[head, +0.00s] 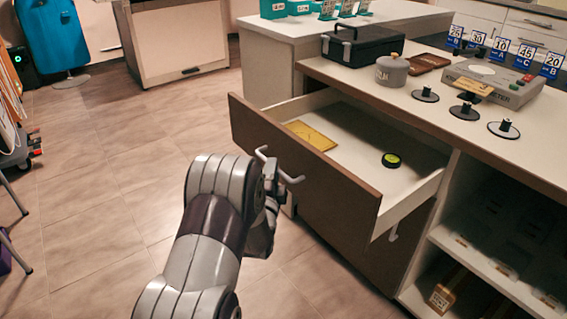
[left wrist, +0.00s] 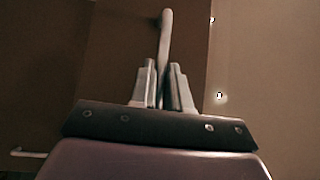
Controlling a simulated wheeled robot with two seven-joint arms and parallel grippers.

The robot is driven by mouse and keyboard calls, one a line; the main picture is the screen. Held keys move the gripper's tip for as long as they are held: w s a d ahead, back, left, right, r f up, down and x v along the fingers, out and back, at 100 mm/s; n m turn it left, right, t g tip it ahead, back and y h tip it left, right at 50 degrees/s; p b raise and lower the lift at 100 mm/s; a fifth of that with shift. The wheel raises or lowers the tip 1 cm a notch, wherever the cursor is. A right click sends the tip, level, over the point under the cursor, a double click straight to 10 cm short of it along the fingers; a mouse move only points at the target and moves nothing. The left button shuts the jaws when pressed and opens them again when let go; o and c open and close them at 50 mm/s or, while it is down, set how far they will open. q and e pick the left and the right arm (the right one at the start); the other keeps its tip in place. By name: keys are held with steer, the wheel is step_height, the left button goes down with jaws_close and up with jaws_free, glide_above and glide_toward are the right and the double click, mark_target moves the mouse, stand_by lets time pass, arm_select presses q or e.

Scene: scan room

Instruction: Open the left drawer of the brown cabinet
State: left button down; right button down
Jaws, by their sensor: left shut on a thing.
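The brown cabinet's drawer (head: 305,168) stands pulled out in the middle of the head view, its white inside showing. In it lie a yellow envelope-like item (head: 311,135) and a small dark round thing with a green top (head: 391,160). A pale bar handle (head: 285,172) sits on the drawer's brown front. My left gripper (head: 271,180) is at this handle. In the left wrist view, the two fingers (left wrist: 164,88) are shut on the handle bar (left wrist: 166,35), which runs up between them. My right gripper is out of view.
The countertop (head: 335,72) above the drawer holds a black case (head: 362,46), a grey canister (head: 392,71), a meter box (head: 494,82) and several dark weights. Open shelves (head: 490,225) are at the right. The tiled floor (head: 100,190) at the left is mostly clear.

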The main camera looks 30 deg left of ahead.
arm_select(q)
steer(key=shift+s+a, duration=0.25)
steer(key=shift+s, duration=0.35)
steer(key=shift+s+a, duration=0.2)
steer(key=shift+s, duration=0.4)
steer(key=c, duration=1.2)
jaws_free()
steer(key=shift+o, duration=0.2)
steer(key=p+v, duration=0.2)
steer(key=v, duration=1)
steer(key=shift+s+p, duration=0.3)
steer(key=shift+p, duration=0.1)
steer(key=shift+d+f, duration=0.1)
steer(key=shift+d, duration=0.05)
